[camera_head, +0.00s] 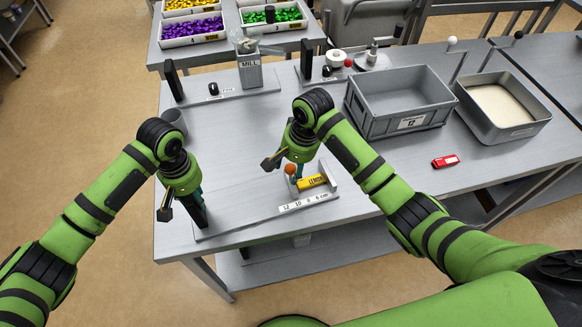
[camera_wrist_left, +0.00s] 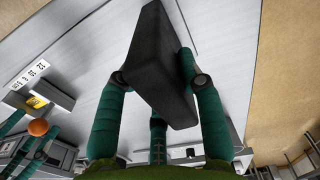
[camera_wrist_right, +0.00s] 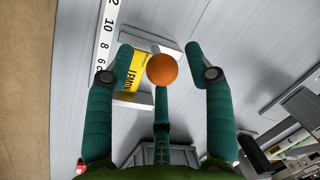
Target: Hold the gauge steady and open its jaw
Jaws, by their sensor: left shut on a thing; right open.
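The gauge is a flat grey base with a white scale strip (camera_head: 309,201) marked 12, 10, 8, 6 cm. A black upright grip block (camera_wrist_left: 160,65) stands at its left end. My left gripper (camera_head: 196,203) is shut on this block, a finger on each side. The jaw's orange ball knob (camera_wrist_right: 162,69) stands beside a yellow block (camera_head: 312,182) labelled LEMON, which sits between grey plates. My right gripper (camera_wrist_right: 160,56) is open, its fingers on either side of the knob with gaps showing. In the head view, my arm partly covers the jaw area.
A grey mug (camera_head: 174,121) stands behind my left gripper. A MILL container (camera_head: 250,73) stands at the back. A grey crate (camera_head: 399,103) and a metal tray (camera_head: 503,107) stand to the right. A red object (camera_head: 445,161) lies near the front edge. The table's middle is clear.

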